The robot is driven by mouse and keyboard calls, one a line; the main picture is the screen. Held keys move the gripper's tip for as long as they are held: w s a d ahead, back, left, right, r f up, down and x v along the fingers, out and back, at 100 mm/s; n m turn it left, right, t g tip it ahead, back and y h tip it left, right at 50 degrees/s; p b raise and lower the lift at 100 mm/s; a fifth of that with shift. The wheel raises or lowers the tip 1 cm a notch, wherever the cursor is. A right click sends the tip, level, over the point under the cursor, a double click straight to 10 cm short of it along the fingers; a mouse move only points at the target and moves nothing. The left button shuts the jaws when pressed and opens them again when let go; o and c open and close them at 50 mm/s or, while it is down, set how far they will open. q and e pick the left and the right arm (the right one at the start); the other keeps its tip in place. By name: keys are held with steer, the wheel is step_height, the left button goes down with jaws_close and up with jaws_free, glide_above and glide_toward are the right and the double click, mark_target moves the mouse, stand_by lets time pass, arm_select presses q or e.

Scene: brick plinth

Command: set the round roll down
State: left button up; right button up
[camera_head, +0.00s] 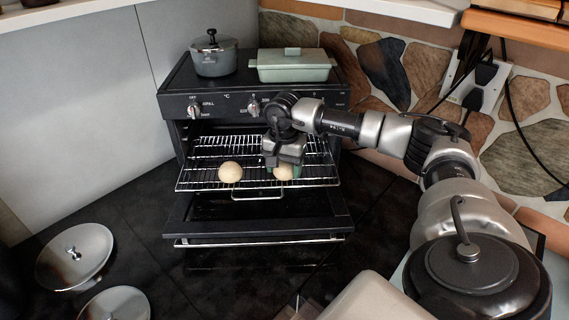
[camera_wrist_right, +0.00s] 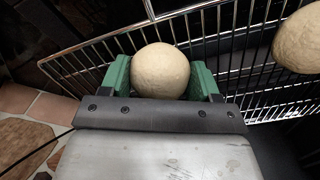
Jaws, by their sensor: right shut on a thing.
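My right gripper (camera_head: 284,167) is over the pulled-out wire rack (camera_head: 210,184) of the small oven. Its green fingers are shut on a round, pale roll (camera_wrist_right: 160,70), one finger on each side. In the head view this roll (camera_head: 283,173) shows just below the gripper, partly hidden by it. It is at or just above the rack's front part; I cannot tell whether it touches the wires. A second pale roll (camera_head: 230,172) lies on the rack to the left, apart from the held one. My left gripper is not in view.
The oven door (camera_head: 260,222) hangs open below the rack. A grey lidded pot (camera_head: 214,58) and a pale green lidded dish (camera_head: 293,66) stand on the oven top. Two round metal lids (camera_head: 75,256) lie at the lower left. The rack's left end is free.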

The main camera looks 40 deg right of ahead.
steer(key=shift+f, duration=0.15)
steer(key=o, duration=0.9)
steer(key=shift+r, duration=0.2)
step_height(320, 180, up, 11)
steer(key=b, duration=0.3)
steer(key=shift+r, duration=0.55)
